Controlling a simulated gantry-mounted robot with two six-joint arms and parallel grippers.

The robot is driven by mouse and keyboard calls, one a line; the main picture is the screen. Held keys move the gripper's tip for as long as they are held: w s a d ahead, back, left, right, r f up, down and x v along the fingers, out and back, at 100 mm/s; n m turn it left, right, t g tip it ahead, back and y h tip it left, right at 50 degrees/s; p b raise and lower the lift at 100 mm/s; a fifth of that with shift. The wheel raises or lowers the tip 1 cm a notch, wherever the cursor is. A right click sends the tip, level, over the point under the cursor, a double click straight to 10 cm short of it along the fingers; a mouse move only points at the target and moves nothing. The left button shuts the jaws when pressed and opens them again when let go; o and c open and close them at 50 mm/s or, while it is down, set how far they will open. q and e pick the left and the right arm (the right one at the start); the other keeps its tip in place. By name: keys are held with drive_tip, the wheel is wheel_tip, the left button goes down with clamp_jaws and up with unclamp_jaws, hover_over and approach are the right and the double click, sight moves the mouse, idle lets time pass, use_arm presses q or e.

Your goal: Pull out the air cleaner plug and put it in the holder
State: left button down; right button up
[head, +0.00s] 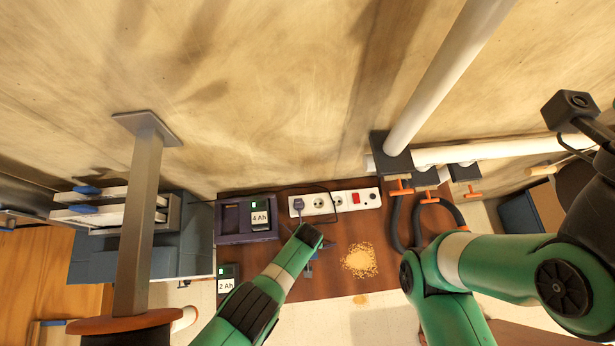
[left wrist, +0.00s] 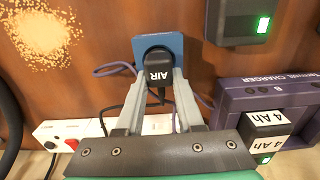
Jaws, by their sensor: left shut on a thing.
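The black plug marked AIR (left wrist: 158,82) is between the fingers of my left gripper (left wrist: 158,92), which is shut on it. The far end of the plug is at the dark opening of the blue holder (left wrist: 174,42) on the brown bench. I cannot tell how deep it sits there. The white power strip (head: 345,201) lies along the wall side of the bench; part of it shows in the left wrist view (left wrist: 97,128), the rest behind my gripper. In the head view my left wrist largely covers the fingers and plug. My right gripper is out of view.
A dark plug (head: 298,204) sits in the strip's left end. The purple charger (head: 232,221) holds a 4 Ah battery (head: 260,216); a 2 Ah battery (head: 227,285) is nearer. Yellow grains (head: 360,260) lie right of my left wrist. Cords cross the bench near the holder.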

use_arm(q)
drive_tip(key=shift+f+b, duration=0.4)
drive_tip(key=shift+f, duration=0.05)
drive_tip(key=shift+r, duration=0.15)
idle(0.5)
unclamp_jaws()
idle(0.5)
wheel_tip(320, 180, up, 7)
drive_tip(key=p, duration=0.7)
idle(0.4)
